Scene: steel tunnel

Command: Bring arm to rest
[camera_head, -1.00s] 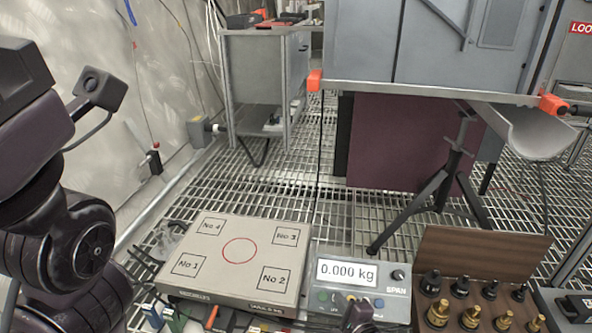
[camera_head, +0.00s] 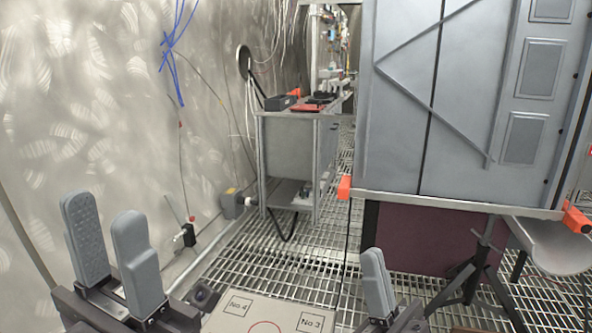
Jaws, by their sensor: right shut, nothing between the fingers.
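My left gripper (camera_head: 112,250) is raised at the lower left, in front of the metal wall. Its two grey fingers point up and stand apart, with nothing between them. My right gripper (camera_head: 378,282) is at the bottom, right of the middle, with its grey fingers pointing up. They are shut together and empty. The rest of both arms is mostly below the picture's edge.
A weighing platform (camera_head: 238,315) marked No 4 and No 3 shows at the bottom between the grippers. A grey cabinet (camera_head: 460,110) on a stand is at the right. A steel bench (camera_head: 287,150) stands further back. Grating floor (camera_head: 270,262) lies open between them.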

